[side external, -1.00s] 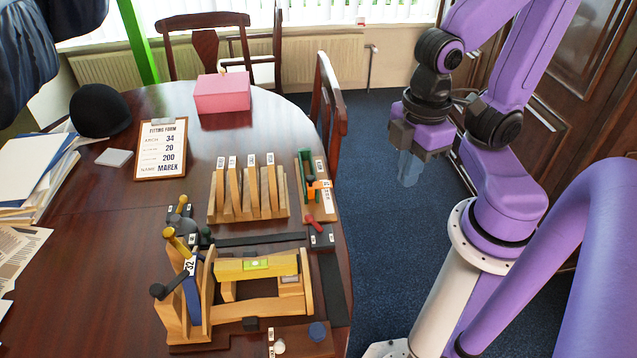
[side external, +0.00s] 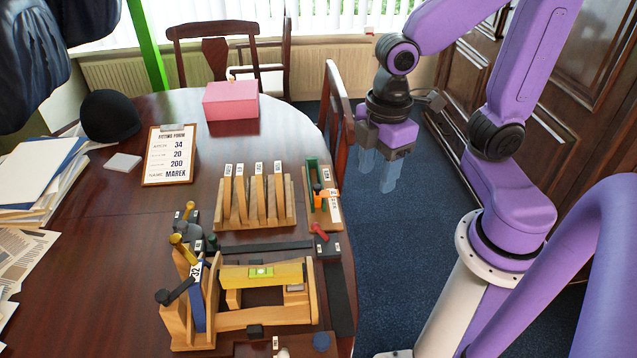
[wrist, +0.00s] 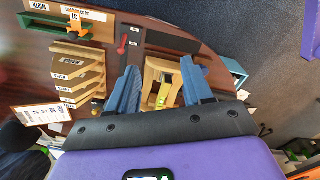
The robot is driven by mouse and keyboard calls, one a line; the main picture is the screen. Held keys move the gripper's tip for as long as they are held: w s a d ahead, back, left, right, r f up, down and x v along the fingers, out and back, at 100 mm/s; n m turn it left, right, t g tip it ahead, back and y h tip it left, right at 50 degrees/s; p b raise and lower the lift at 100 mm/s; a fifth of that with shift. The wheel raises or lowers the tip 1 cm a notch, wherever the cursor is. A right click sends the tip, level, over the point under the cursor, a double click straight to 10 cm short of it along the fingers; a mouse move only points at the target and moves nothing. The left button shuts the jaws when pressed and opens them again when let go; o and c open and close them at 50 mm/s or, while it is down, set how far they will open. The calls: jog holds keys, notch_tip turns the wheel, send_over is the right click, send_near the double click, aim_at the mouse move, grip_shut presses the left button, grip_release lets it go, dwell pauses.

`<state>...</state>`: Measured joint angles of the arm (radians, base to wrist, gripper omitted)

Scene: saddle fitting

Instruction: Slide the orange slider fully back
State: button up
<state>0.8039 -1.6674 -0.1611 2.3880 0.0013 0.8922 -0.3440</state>
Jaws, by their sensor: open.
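The orange slider (side external: 325,193) sits on a small wooden board (side external: 322,222) with a green rail (side external: 313,178), at the table's right edge. In the wrist view the orange slider (wrist: 78,28) shows at the top left, beside the green rail (wrist: 50,24). My gripper (side external: 376,172) is open and empty, in the air over the floor to the right of the table, apart from the slider. In the wrist view my gripper (wrist: 158,88) has its two blue-grey fingers spread, with the wooden fixture showing between and beyond them.
A wooden rack (side external: 255,205) with several upright slats stands left of the slider board. A red lever (side external: 319,231) is just in front of the board. The wooden fixture (side external: 265,318) with a yellow beam (side external: 285,272) is nearer. A chair (side external: 338,118) stands behind the board.

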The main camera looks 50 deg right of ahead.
jog(key=w+d+f+n, duration=0.2)
jog(key=w+d, duration=0.1)
jog(key=w, duration=1)
jog(key=n, duration=0.2)
send_near(317, 186)
notch_tip(317, 186, down, 8)
jog(key=shift+f, duration=0.25)
jog(key=shift+a, duration=0.1)
grip_shut()
